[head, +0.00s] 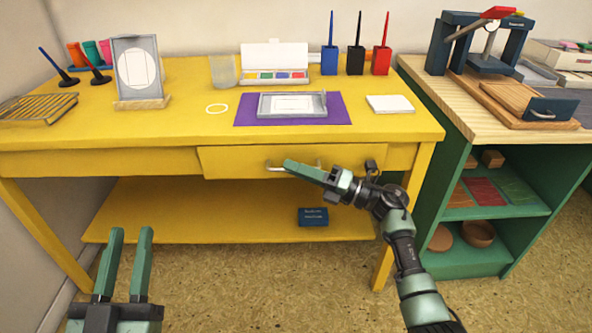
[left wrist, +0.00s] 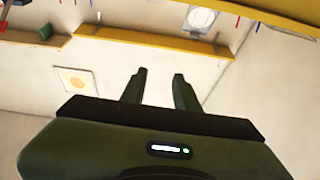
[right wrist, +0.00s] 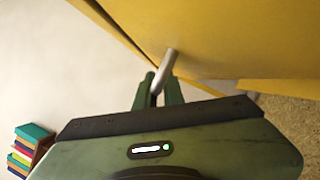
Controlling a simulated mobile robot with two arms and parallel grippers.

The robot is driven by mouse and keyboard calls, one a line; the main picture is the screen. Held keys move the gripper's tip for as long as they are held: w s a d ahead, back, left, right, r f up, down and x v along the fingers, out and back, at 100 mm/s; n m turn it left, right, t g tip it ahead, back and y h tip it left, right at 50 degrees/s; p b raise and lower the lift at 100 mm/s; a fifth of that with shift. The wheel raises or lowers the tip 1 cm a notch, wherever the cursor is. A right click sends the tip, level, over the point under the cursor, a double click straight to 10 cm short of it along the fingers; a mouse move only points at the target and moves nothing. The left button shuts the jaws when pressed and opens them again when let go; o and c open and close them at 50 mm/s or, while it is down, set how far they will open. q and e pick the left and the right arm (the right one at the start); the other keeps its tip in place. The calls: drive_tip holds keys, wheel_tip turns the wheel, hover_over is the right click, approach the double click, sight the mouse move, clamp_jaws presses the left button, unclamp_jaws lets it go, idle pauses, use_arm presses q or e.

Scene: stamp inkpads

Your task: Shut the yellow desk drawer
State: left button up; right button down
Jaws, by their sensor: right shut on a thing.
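The yellow drawer (head: 235,163) is in the front of the yellow desk (head: 120,125). Its front seems to stand slightly forward of the desk's front panel. The silver bar handle (head: 275,166) is partly hidden by my right gripper (head: 289,165). In the right wrist view the fingers (right wrist: 158,84) are closed around the handle (right wrist: 168,62), whose end sticks out past them. My left gripper (head: 132,231) is open and empty, low in front of the desk at the left, well apart from the drawer. It also shows open in the left wrist view (left wrist: 158,74).
A purple mat (head: 340,110) with a grey tray, a paint set (head: 275,75) and several brushes stand on the desk. A blue box (head: 313,217) lies on the lower shelf (head: 200,222). A green shelf unit (head: 500,225) stands at the right. The floor before the desk is clear.

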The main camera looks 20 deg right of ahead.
drive_tip(key=c, duration=1.8)
unclamp_jaws()
drive_tip(key=shift+w+d+r, duration=0.1)
drive_tip(key=shift+w+d, duration=0.05)
drive_tip(key=shift+w, duration=0.05)
use_arm(q)
drive_tip(key=shift+w, duration=0.1)
